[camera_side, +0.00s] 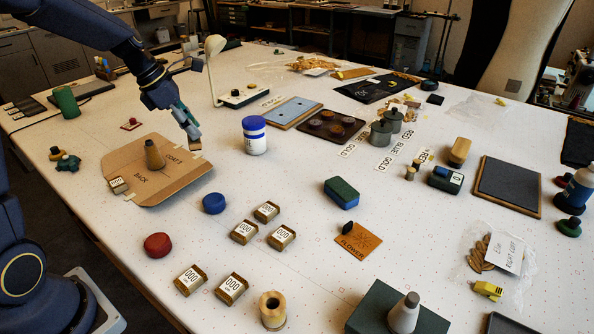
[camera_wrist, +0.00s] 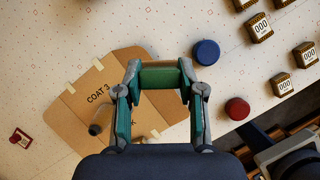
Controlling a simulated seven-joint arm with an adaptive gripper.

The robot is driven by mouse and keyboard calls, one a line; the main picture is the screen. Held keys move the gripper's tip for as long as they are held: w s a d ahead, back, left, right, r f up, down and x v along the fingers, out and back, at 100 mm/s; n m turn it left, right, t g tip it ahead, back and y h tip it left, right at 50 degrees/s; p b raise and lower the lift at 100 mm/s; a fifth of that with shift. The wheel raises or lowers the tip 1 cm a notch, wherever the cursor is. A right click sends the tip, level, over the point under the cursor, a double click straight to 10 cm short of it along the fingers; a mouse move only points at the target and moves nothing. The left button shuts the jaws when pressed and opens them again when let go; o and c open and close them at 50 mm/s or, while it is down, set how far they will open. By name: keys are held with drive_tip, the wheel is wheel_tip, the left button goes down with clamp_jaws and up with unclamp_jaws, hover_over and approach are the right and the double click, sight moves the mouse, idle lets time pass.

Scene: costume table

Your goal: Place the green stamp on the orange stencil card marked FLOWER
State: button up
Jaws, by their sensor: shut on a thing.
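My gripper (camera_side: 191,138) hangs over the cardboard sheet at the left, well away from the card. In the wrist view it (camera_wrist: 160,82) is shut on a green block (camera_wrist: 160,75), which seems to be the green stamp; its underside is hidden. The orange stencil card (camera_side: 361,243) marked FLOWER lies flat on the table, front and right of centre in the side view. It has a flower pattern. A small dark object (camera_side: 347,228) stands at its upper left edge. The card is out of the wrist view.
A blue-green block (camera_side: 342,193) lies behind the card.

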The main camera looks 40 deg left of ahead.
drive_tip(key=s+d+m+g+h, duration=0.25)
drive_tip(key=d+m, duration=0.35)
drive_tip(key=d, duration=1.1)
drive_tip(key=s+d+m+g+h, duration=0.1)
drive_tip(key=s+d+m+g, duration=0.3)
drive_tip(key=d, duration=1.4)
drive_tip(key=m+t, duration=0.1)
drive_tip(key=t, duration=0.2)
hover_over(357, 240)
drive_tip(key=shift+g+y, duration=0.25)
wheel_tip(357, 240, down, 9)
drive_tip(key=shift+s+a+r, duration=0.1)
drive_tip(key=shift+f, duration=0.25)
drive_tip(key=shift+w+f, duration=0.2)
drive_tip(key=shift+f, duration=1.35)
